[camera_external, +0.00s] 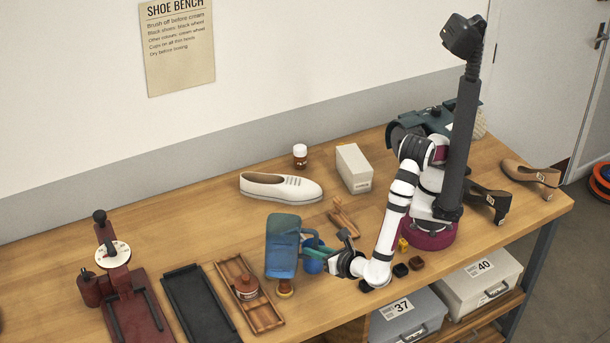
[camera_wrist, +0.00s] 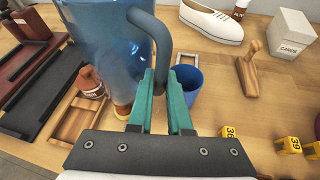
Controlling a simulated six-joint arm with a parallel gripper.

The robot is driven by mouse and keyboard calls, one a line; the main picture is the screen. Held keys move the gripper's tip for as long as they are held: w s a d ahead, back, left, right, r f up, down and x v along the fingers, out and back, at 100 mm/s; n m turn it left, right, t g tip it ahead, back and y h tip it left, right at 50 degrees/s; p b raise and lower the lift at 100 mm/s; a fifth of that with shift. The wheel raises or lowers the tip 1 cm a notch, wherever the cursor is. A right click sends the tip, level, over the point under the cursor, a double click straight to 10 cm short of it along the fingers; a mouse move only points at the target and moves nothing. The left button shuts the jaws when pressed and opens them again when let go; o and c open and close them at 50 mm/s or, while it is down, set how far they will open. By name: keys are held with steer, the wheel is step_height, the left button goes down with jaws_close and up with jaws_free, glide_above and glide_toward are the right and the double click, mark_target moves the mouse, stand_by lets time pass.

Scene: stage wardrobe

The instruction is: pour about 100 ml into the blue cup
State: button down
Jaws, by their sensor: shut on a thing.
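A translucent blue pitcher (camera_external: 283,246) hangs at the front middle of the bench, looking roughly upright; it fills the upper left of the wrist view (camera_wrist: 105,42). My gripper (camera_wrist: 163,85) is shut on its handle (camera_wrist: 158,40) with green fingers. In the external view my gripper (camera_external: 328,253) is right of the pitcher. The blue cup (camera_wrist: 190,80) stands on the bench just right of the pitcher, behind my fingers; in the external view the cup (camera_external: 313,266) is mostly hidden by pitcher and gripper. I cannot tell the liquid level in either.
A wooden tray (camera_external: 268,318) holds a brown jar (camera_external: 246,287). A small amber-topped item (camera_external: 285,290) is beneath the pitcher. Dark tray (camera_external: 200,305), white shoe (camera_external: 281,187), white box (camera_external: 354,168) and wooden brush (camera_external: 343,218) lie around. Small numbered blocks (camera_wrist: 228,132) sit right of my gripper.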

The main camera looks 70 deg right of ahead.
steer(key=shift+a+r+n, duration=0.2)
steer(key=shift+r+n, duration=0.2)
steer(key=shift+r, duration=0.3)
steer(key=shift+b, duration=0.3)
stand_by(1.9)
